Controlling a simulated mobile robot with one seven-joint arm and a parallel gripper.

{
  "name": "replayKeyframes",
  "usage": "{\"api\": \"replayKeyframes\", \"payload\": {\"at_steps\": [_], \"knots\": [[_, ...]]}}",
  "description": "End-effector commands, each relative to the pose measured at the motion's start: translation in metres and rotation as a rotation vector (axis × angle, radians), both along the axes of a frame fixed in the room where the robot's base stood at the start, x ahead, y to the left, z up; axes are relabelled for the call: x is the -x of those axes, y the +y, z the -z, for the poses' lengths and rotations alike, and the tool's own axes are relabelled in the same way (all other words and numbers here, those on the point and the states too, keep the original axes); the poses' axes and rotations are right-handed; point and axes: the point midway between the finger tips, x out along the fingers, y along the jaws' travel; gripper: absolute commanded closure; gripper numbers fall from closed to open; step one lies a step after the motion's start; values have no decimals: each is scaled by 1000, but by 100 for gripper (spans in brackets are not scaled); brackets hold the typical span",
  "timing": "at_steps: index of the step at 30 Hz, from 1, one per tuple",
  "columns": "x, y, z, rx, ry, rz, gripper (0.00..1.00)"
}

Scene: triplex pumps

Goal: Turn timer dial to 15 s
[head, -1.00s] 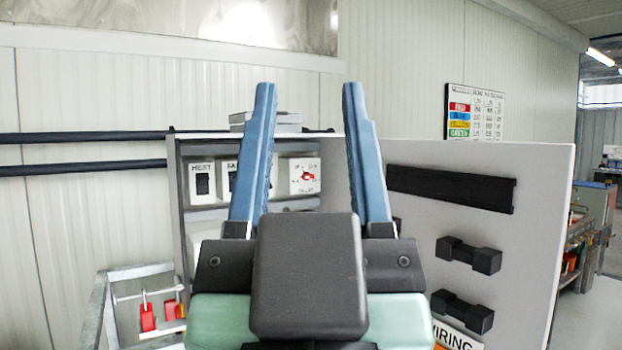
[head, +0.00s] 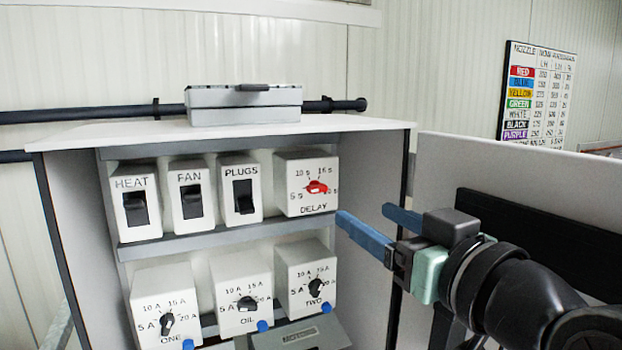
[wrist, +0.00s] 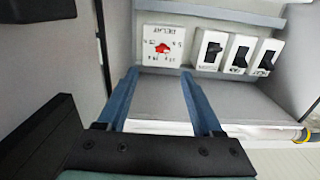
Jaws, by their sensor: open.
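The timer dial is a red knob (head: 316,187) on the white DELAY module (head: 309,208), at the right end of the cabinet's upper row. Marks from 5 s to 20 s surround it. I cannot tell for sure which mark it points to. My gripper (head: 363,211) is to the right of the module, its two blue fingers apart and empty. In the wrist view, which is upside down, the red knob (wrist: 162,47) lies just beyond and between the fingertips (wrist: 158,72). The fingers do not visibly touch it.
HEAT (head: 136,205), FAN (head: 191,200) and PLUGS (head: 241,195) switches stand left of the DELAY module. Several black-knobbed modules, such as TWO (head: 306,270), sit on the row below. The cabinet's right side wall (head: 375,190) stands close to my fingers.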

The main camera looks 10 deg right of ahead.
Motion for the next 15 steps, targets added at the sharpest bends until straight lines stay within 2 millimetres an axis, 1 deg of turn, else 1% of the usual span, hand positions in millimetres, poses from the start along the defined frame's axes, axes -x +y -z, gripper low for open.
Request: {"api": "replayKeyframes", "payload": {"at_steps": [5,12,15], "knots": [[-27,7,-3,-1,2,-4,32],[-77,18,-3,-1,2,-3,32],[-95,21,-4,0,0,-2,32]]}}
